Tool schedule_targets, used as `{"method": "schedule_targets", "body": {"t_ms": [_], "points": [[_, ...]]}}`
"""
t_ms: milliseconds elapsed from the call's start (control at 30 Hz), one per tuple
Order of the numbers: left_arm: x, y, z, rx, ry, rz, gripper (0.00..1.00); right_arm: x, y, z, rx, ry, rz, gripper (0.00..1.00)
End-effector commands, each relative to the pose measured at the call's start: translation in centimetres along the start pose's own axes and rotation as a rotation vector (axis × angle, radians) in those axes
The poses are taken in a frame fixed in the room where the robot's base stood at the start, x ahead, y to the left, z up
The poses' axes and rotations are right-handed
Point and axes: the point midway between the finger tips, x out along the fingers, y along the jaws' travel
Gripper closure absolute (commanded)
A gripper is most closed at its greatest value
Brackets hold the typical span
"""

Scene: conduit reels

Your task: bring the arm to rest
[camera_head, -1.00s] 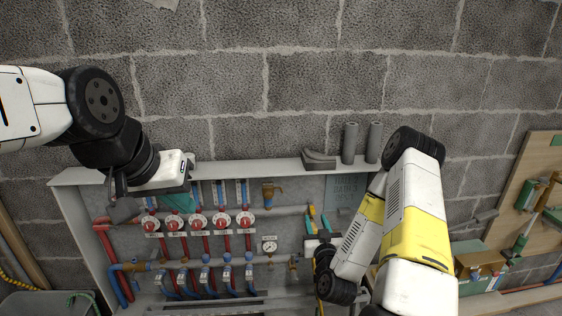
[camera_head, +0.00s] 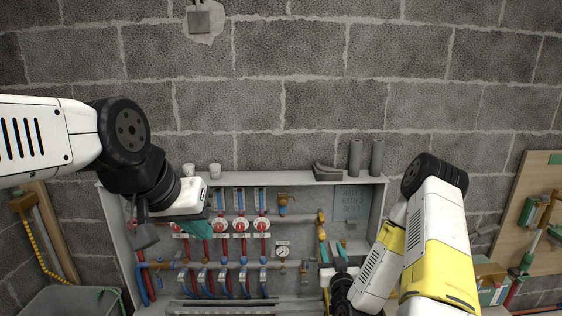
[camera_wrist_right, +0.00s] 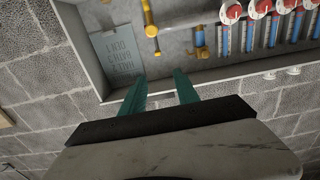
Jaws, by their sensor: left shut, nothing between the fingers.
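My left gripper (camera_head: 203,231) is in the head view, in front of the left part of the manifold cabinet. Its teal fingers are together, with nothing held. My right gripper (camera_head: 335,249) is at the lower right of the cabinet, under my bent white and yellow right arm. In the right wrist view its two teal fingers (camera_wrist_right: 160,92) stand apart with nothing between them. The cabinet (camera_head: 111,222) is a grey wall box holding red-handled valves (camera_head: 240,225), red and blue pipes, and a round gauge (camera_head: 282,252).
On the cabinet's top ledge stand two pale cups (camera_head: 215,170), a dark grey curved piece (camera_head: 326,172) and two grey cylinders (camera_head: 376,158). A wooden board (camera_head: 541,215) with green fittings is at the right. A grey bin (camera_head: 68,301) is at the lower left.

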Motion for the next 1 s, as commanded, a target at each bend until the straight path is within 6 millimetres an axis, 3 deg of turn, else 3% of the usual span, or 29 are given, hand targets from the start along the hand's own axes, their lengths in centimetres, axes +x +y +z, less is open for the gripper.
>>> {"method": "schedule_targets", "body": {"t_ms": [567,800,1000], "points": [[0.1,0.0,0.0,0.000,-0.002,0.000,1.00,2.9,-1.4,-3.7,-0.083,-0.141,-0.130,0.63],[0.1,0.0,0.0,0.000,-0.002,0.000,1.00,3.4,-1.8,-8.3,-0.146,-0.293,-0.186,0.63],[0.1,0.0,0.0,0.000,-0.002,0.000,1.00,1.1,-1.4,-13.4,-0.166,-0.462,-0.186,0.63]]}}
